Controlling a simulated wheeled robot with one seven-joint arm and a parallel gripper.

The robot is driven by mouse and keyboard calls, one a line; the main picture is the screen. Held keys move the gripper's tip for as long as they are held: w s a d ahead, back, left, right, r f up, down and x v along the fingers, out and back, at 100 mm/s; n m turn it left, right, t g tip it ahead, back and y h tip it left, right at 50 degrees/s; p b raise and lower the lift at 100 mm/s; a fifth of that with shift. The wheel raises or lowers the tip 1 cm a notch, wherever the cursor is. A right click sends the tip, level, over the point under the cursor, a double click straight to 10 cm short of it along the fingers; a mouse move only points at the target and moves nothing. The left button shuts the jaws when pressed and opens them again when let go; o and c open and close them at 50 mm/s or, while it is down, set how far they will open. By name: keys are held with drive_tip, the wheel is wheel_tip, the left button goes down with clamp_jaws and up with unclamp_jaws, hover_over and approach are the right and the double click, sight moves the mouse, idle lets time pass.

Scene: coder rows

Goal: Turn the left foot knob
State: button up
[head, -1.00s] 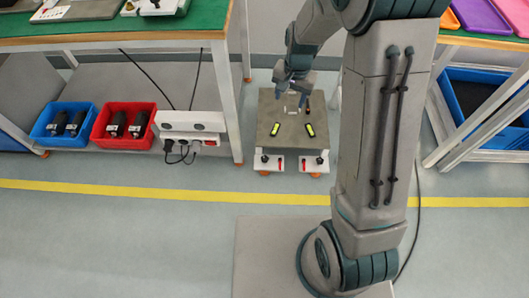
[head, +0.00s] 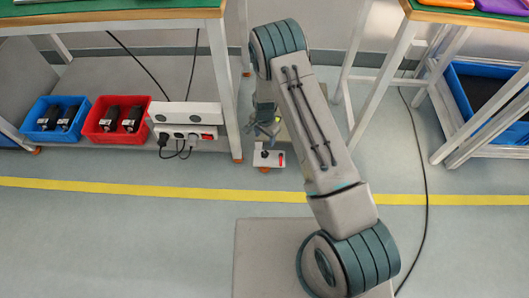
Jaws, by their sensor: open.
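The low grey machine (head: 292,125) on the floor between the benches is mostly hidden behind my arm. Its left front white block (head: 272,164) shows, with a small black knob (head: 264,154) on top and a red part (head: 282,159) to the right. The right front block is hidden by my arm. My gripper (head: 267,133) points down just above and behind the black knob, small and partly hidden in the picture. It is open with nothing seen in it. I cannot tell whether it touches the knob.
A bench leg (head: 230,110) stands close to the left of my gripper. A white socket box (head: 185,120) and red (head: 118,120) and blue (head: 56,120) bins are further left. Another bench leg (head: 378,95) is at right. A yellow line (head: 120,188) crosses the clear floor.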

sight(265, 153)
wheel_tip(265, 153, down, 11)
drive_tip(key=b, duration=0.3)
drive_tip(key=shift+f+b, duration=0.2)
drive_tip(key=shift+b, duration=0.2)
drive_tip(key=c, duration=1)
